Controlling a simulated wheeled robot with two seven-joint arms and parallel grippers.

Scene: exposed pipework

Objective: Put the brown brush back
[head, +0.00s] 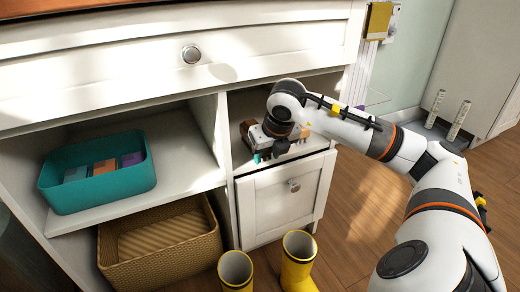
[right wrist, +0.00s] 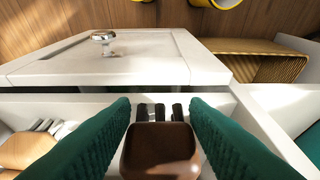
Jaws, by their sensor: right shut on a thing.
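The brown brush (right wrist: 160,152) is between the green-padded fingers of my right gripper (right wrist: 160,140) in the right wrist view, its dark bristles (right wrist: 160,112) pointing toward the drawer front. In the head view my right gripper (head: 266,143) reaches into the small open compartment above the white drawer (head: 280,205); the brush is mostly hidden by the gripper there. My right gripper is shut on the brush. A tan brush with grey bristles (right wrist: 28,150) lies beside it at the left in the right wrist view. My left gripper is not in view.
A teal bin (head: 100,190) with several blocks stands on the shelf to the left. A woven basket (head: 160,240) sits below. Yellow boots (head: 298,262) stand on the floor in front. The compartment's side walls and the cabinet top are close around my gripper.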

